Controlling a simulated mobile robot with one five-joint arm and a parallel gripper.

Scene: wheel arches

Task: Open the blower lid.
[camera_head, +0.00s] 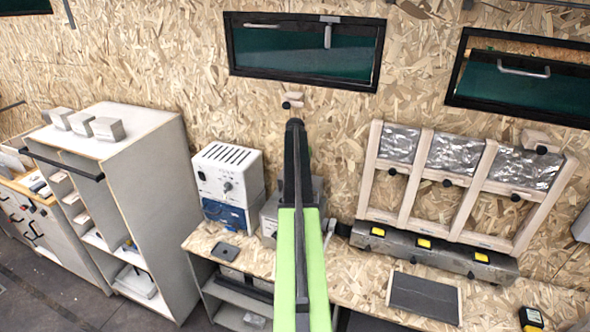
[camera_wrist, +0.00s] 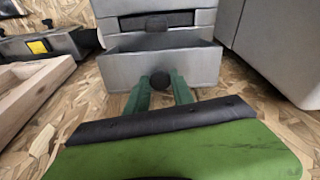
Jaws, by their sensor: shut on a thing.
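The blower appears to be the grey metal box (camera_head: 268,214) on the bench, partly hidden behind my arm in the head view. In the wrist view, its grey body (camera_wrist: 120,45) fills the upper middle. How far the lid stands open I cannot tell. In the head view my arm hides the gripper and the knob.
A white-and-blue device (camera_head: 228,180) stands close left of the blower. A wooden frame (camera_head: 465,190) with silvery panels leans to the right, above a grey bar (camera_head: 435,250) with yellow labels. A dark plate (camera_head: 424,297) lies on the bench. A tall grey cabinet (camera_head: 150,190) stands left.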

